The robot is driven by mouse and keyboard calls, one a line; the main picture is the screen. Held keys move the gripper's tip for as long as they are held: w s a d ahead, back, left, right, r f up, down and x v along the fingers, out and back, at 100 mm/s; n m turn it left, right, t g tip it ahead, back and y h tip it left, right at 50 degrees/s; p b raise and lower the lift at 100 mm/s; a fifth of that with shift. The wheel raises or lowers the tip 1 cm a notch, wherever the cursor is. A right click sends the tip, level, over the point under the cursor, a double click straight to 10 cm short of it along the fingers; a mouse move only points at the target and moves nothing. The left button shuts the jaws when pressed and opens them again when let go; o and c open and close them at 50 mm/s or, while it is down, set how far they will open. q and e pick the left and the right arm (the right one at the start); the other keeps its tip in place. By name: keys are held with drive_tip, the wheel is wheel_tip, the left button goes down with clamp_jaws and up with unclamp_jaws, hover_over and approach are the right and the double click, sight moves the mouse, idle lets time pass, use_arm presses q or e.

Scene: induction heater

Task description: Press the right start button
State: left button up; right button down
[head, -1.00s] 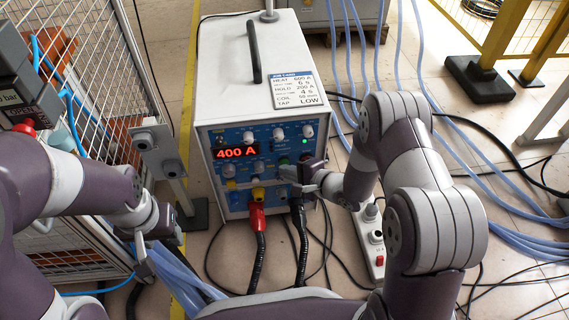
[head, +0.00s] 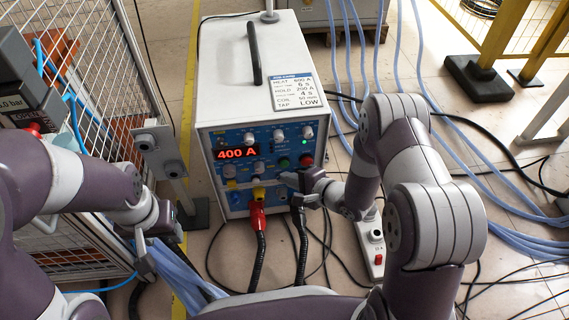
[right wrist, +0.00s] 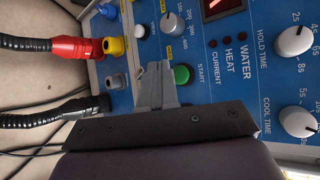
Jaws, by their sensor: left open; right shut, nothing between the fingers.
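The induction heater (head: 228,88) is a white box with a blue front panel and a red display reading 400 A. A green button (head: 284,162) sits on the panel's right side; in the right wrist view the green button (right wrist: 182,75) is beside the word START. My right gripper (head: 286,178) is shut and empty, in front of the panel just below the green button. In the right wrist view its fingertips (right wrist: 157,72) are beside the button; contact cannot be told. My left gripper (head: 147,264) is open and empty at lower left, away from the heater.
A red button (head: 306,160) is right of the green one. A red connector (head: 257,213) and black cables hang below the panel. A grey post box (head: 158,150) and wire fence stand left. A power strip (head: 374,250) lies on the floor at right.

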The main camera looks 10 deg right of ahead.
drive_tip(key=s+p, duration=0.1)
drive_tip(key=s, duration=0.3)
drive_tip(key=shift+s+p, duration=0.2)
drive_tip(key=shift+p, duration=0.1)
idle(0.6)
